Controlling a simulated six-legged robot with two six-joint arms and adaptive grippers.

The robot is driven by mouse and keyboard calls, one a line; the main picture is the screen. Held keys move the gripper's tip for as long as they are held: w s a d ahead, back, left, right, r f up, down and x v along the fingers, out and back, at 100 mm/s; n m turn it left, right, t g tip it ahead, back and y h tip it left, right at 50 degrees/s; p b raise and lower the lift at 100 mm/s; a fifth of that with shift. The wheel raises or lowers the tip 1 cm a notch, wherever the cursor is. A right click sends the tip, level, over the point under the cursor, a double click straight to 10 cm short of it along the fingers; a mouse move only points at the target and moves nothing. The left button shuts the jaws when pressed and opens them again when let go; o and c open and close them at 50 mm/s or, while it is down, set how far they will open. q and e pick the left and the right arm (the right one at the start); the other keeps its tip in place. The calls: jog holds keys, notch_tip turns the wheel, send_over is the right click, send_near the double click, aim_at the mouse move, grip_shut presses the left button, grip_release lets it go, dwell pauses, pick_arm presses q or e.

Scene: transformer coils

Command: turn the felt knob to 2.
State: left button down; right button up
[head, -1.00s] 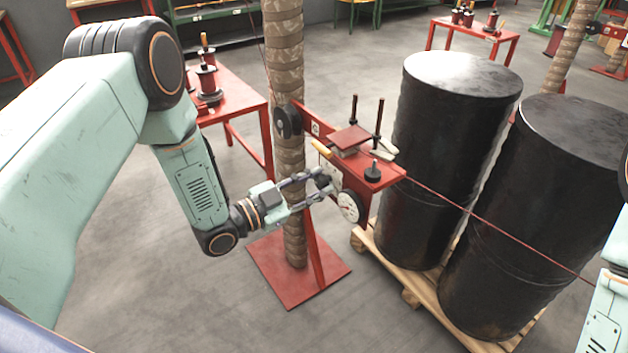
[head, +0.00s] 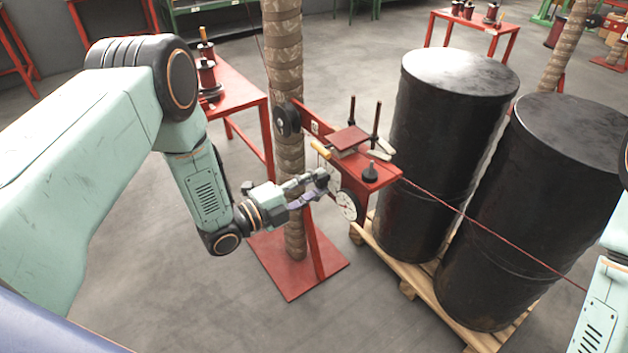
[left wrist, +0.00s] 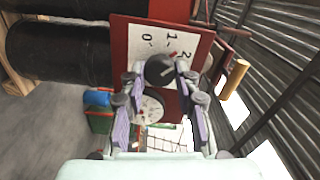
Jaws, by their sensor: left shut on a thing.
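The felt knob (left wrist: 160,67) is a dark round knob in the left wrist view, in front of a white scale plate (left wrist: 150,40) marked 0, 1 and 2. A small red mark shows beside the knob near the 2; I cannot tell exactly where the knob points. My left gripper (left wrist: 160,76) has its two fingers on either side of the knob and is shut on it. In the head view my left gripper (head: 326,183) reaches the red stand (head: 368,180) from the left and hides the knob. My right gripper is out of view.
A white round dial (head: 347,205) hangs close below my left fingers. A wrapped post (head: 285,80) stands just behind my left wrist. A red wire (head: 480,222) runs right from the stand past black drums (head: 440,150) on a pallet (head: 408,285).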

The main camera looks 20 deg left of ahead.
pick_arm(q)
jog(key=shift+m+p, duration=0.5)
jog(key=shift+m, duration=1.4)
jog(key=c, duration=1)
grip_release()
jog(key=shift+w, duration=0.1)
jog(key=v, duration=1.2)
